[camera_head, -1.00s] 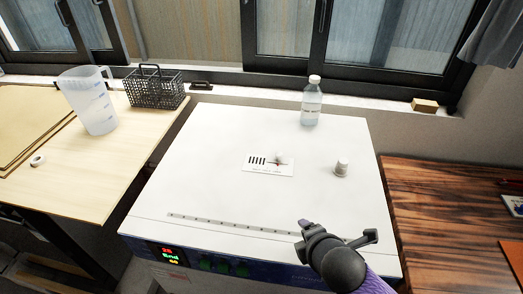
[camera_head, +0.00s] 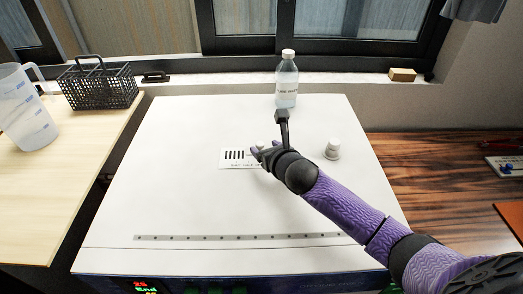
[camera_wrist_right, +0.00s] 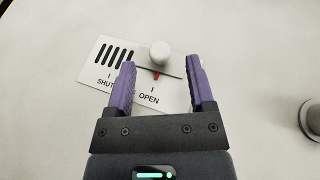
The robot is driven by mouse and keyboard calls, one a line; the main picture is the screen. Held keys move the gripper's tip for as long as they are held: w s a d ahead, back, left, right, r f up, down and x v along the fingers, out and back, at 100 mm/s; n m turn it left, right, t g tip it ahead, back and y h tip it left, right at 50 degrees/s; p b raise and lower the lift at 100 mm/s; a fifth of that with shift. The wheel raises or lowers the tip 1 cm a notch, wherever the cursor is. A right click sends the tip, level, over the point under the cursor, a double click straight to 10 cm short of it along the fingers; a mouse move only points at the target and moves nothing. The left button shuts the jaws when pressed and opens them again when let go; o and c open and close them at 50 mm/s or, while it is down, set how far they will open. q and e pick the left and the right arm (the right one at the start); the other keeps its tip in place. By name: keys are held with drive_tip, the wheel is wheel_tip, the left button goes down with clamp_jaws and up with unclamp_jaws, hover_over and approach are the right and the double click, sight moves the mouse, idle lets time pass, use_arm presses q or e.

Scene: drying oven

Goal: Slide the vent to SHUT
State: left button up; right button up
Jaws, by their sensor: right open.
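The vent plate (camera_head: 229,160) lies on the white oven top, partly hidden by my right gripper in the head view. In the right wrist view the vent plate (camera_wrist_right: 96,71) shows black slots, the words SHUT at left and OPEN at right, and a slider line. The white vent knob (camera_wrist_right: 159,53) with a red pointer stands at the OPEN mark. My right gripper (camera_wrist_right: 160,80) is open, with one purple finger on each side of the knob's line and the knob just beyond the fingertips. The right gripper also shows in the head view (camera_head: 262,151). My left gripper is not in view.
A white knob-like cap (camera_head: 332,149) stands on the oven top (camera_head: 180,205), right of my gripper. A clear bottle (camera_head: 287,80) stands at its back edge. A black wire basket (camera_head: 98,88) and a jug (camera_head: 26,110) stand on the left table.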

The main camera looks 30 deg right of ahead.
sight(259, 147)
drive_tip(key=shift+b+x, duration=0.3)
drive_tip(key=shift+x, duration=0.9)
clamp_jaws()
idle(0.5)
